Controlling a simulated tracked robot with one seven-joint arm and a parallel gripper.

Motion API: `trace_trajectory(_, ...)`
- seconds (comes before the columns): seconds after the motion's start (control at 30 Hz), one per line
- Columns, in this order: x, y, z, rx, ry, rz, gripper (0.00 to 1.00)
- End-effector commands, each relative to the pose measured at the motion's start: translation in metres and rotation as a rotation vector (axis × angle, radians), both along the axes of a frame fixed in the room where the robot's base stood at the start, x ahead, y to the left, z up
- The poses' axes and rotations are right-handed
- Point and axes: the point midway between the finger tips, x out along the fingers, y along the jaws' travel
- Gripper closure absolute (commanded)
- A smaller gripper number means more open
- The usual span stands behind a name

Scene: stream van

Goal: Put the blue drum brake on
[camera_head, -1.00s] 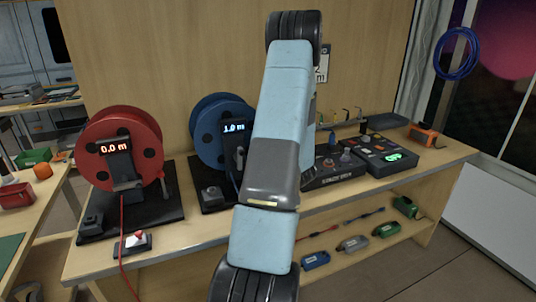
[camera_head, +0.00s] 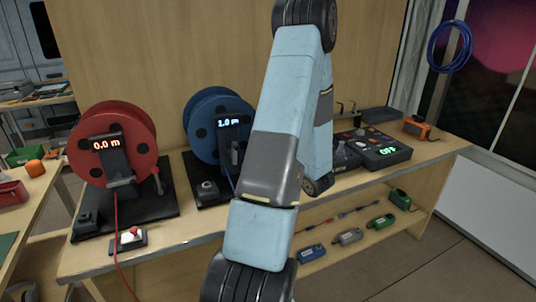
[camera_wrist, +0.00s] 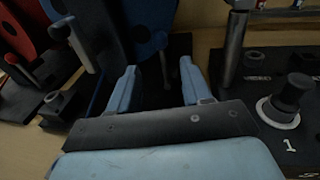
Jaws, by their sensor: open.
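The blue drum (camera_head: 205,112) stands on a dark base on the bench, its display reading 1.0 m. In the head view my arm hides the gripper.
A control box (camera_head: 368,150) with a green display is right. In the wrist view, a metal post (camera_wrist: 233,45) and black knob (camera_wrist: 293,92) stand right of the fingers.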

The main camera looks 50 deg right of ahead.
Motion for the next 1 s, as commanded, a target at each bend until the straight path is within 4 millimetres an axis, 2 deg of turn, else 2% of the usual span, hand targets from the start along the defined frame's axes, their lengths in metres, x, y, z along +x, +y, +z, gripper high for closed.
trace_trajectory(0.1, -0.017, 0.004, 0.002, 0.000, 0.000, -0.002, 0.51)
trace_trajectory(0.3, -0.030, 0.009, 0.003, -0.001, -0.001, 0.001, 0.51)
trace_trajectory(1.0, -0.032, 0.010, 0.003, -0.001, 0.000, 0.002, 0.51)
